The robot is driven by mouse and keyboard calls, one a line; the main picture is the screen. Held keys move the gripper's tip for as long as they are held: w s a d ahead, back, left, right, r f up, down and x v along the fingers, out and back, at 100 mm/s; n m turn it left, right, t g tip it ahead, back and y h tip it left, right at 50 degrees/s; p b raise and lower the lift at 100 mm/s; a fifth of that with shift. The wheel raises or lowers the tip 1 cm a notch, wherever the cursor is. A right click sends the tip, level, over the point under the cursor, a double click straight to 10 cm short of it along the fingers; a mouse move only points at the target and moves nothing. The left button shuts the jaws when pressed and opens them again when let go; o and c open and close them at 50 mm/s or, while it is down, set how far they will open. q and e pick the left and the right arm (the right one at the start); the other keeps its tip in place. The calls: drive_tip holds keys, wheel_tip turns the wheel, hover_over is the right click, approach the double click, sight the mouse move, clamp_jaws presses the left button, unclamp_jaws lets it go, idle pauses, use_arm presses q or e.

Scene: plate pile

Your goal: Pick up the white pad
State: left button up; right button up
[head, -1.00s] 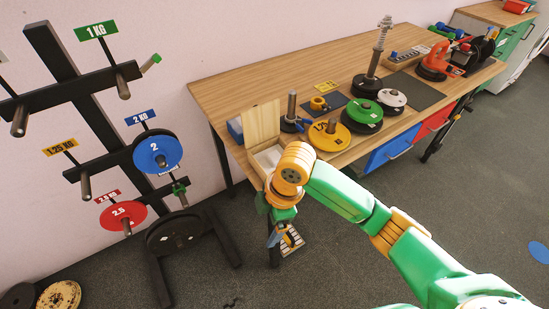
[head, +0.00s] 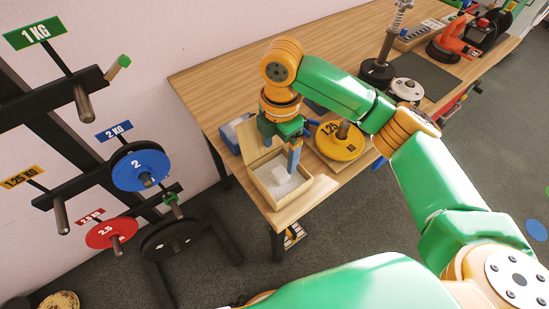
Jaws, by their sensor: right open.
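The white pad (head: 279,174) is a small pale block inside an open wooden box (head: 295,205) at the table's near left corner. My right gripper (head: 293,168) points down over the box, its blue fingertips close to the pad's right side. It is open; I cannot tell whether it touches the pad. My left gripper is not in view.
The box's lid stands raised at its back, partly behind my gripper. A yellow 1.25 kg plate (head: 341,147) on a post is right of the box. A weight rack with a blue plate (head: 141,171) stands left of the table (head: 213,93).

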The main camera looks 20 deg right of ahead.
sight(282, 170)
drive_tip(key=f, duration=0.2)
drive_tip(key=f+p, duration=0.1)
drive_tip(key=f, duration=0.3)
drive_tip(key=shift+s+d+f, duration=0.25)
drive_tip(key=shift+d+f, duration=0.1)
drive_tip(key=shift+f, duration=0.05)
drive_tip(key=shift+s+r, duration=0.1)
clamp_jaws()
drive_tip(key=shift+r, duration=0.1)
drive_tip(key=shift+r, duration=0.35)
drive_tip(key=s+a+r, duration=0.4)
drive_tip(key=s+r, duration=0.8)
drive_tip(key=s, duration=0.1)
drive_tip(key=shift+s, duration=0.2)
